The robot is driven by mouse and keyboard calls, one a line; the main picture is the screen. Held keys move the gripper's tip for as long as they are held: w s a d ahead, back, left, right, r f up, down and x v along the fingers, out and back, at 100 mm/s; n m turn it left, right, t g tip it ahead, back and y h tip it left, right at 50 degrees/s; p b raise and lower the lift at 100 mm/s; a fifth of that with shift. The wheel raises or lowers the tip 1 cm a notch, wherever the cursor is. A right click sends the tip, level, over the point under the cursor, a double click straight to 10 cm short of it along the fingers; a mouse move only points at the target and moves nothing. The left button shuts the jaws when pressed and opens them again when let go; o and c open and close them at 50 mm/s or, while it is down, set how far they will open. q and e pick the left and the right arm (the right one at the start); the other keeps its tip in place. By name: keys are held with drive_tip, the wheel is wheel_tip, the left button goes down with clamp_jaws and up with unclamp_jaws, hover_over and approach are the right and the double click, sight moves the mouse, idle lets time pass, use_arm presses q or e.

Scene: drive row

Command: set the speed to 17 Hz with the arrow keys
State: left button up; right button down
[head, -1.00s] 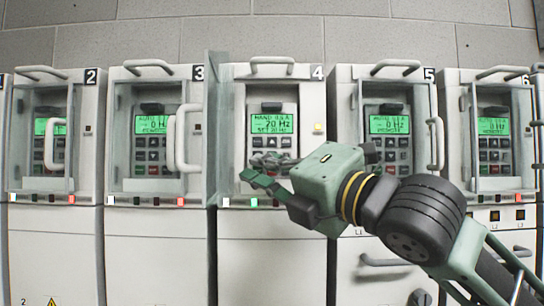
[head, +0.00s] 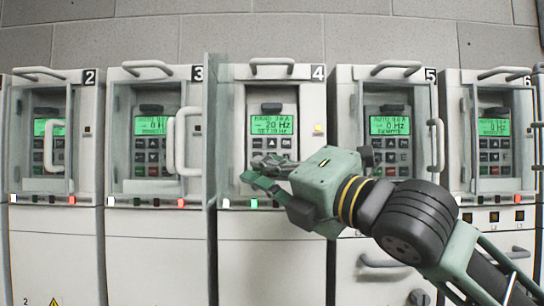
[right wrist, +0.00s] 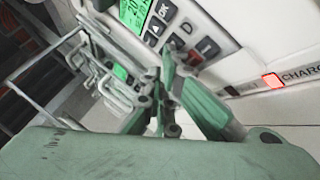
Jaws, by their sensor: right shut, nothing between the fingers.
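Drive 4's panel (head: 272,97) stands behind its opened clear door (head: 216,125), which is swung out to the left. Its green display (head: 272,124) reads HAND and a large 20 Hz; the small bottom set line is too fine to read surely. The keypad (head: 285,144) below is partly hidden by my right gripper (head: 252,177). That gripper is shut and empty, its tips in front of the lower keypad. In the right wrist view the shut fingers (right wrist: 167,90) are beside the keys, with arrow keys (right wrist: 155,28) and OK visible; contact cannot be told. My left gripper is not in view.
Neighbouring drives 3 (head: 153,125) and 5 (head: 390,125) have their clear doors closed, with protruding handles.

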drive_tip(key=shift+w, duration=0.2)
drive_tip(key=shift+s, duration=0.1)
idle(0.4)
drive_tip(key=shift+s, duration=0.7)
drive_tip(key=shift+p, duration=0.4)
